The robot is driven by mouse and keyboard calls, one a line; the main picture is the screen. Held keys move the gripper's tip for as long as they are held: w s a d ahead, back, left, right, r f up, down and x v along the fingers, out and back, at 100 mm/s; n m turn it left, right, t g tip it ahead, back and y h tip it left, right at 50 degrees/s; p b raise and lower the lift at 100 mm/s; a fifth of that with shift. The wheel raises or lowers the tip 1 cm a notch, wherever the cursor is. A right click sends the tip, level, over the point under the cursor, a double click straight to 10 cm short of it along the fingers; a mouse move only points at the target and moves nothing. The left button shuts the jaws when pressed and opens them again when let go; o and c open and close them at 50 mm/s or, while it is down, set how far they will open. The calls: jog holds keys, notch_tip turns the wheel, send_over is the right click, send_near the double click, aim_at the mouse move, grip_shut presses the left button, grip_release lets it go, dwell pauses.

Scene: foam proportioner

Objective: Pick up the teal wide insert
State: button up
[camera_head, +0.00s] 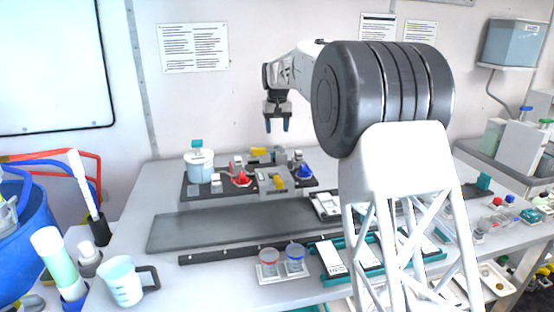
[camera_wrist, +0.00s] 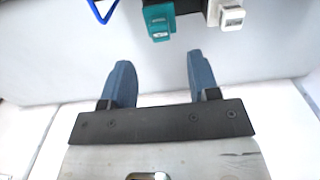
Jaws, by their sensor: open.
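My gripper (camera_head: 277,126) hangs fingers down above the back of the dark board with the fixtures. In the wrist view its two blue fingers (camera_wrist: 155,82) are apart with nothing between them. The teal block lies beyond the fingertips, clear of them.
The dark fixture board (camera_head: 199,189) carries a red part (camera_head: 241,179), a blue part (camera_head: 304,171) and yellow pieces. A white jar with a teal top (camera_head: 199,165) stands at its left. The back wall is close behind.

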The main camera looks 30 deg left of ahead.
aim_at(277, 146)
jog(key=shift+a, duration=0.2)
jog(key=shift+f, duration=0.1)
jog(key=shift+f, duration=1.25)
jog(key=shift+f, duration=0.1)
jog(key=shift+d+f, duration=0.2)
jog(key=shift+f, duration=2.35)
grip_shut()
